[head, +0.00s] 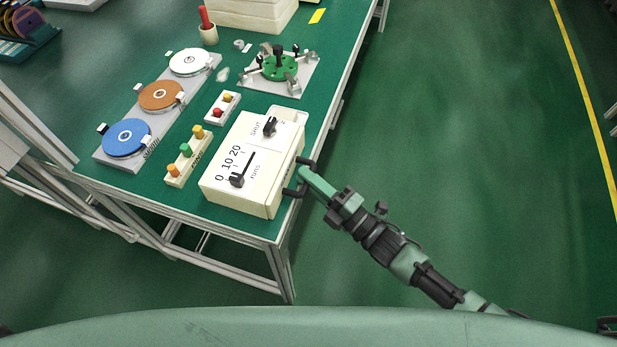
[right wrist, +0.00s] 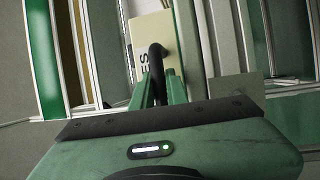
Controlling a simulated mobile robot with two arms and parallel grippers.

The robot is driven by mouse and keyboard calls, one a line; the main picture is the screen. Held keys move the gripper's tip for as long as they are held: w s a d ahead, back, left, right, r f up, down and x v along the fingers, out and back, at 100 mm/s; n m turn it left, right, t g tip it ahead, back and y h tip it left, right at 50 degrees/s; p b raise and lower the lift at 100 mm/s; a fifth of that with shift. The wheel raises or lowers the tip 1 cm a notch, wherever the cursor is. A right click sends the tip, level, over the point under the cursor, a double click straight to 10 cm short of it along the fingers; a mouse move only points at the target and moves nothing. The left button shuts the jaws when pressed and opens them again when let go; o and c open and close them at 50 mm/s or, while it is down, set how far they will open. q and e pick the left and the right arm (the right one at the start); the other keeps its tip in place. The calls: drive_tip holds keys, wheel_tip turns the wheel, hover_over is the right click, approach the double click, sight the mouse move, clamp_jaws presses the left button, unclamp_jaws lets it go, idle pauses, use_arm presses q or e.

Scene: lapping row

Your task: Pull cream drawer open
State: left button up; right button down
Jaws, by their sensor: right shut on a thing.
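A cream box (head: 222,193) with dials on top stands near the table's right front corner. The cream drawer (head: 285,177) is on its right side, and I see no clear gap around it. The drawer's cream face also shows in the right wrist view (right wrist: 143,35). A black handle (head: 289,192) sticks out from this side over the table edge. My right gripper (head: 304,176) is shut on the middle of the handle. The handle also rises between the fingers in the right wrist view (right wrist: 155,58). My left gripper is not in view.
The green table (head: 262,225) also bears a block with coloured buttons (head: 187,160), a small red and yellow button box (head: 222,108), a rack of discs (head: 155,117) and a green fixture (head: 280,68). The floor right of the table is clear.

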drive_tip(key=shift+d+f, duration=0.1)
drive_tip(key=s+d, duration=0.3)
drive_tip(key=d, duration=0.6)
drive_tip(key=shift+s+d+p, duration=0.15)
drive_tip(key=shift+d+p, duration=0.15)
drive_tip(key=shift+d, duration=0.1)
drive_tip(key=c, duration=1.7)
unclamp_jaws()
drive_tip(key=b+v, duration=0.1)
drive_tip(key=v, duration=0.6)
drive_tip(key=shift+s+d, duration=0.25)
drive_tip(key=shift+d, duration=0.05)
drive_tip(key=shift+f, duration=0.1)
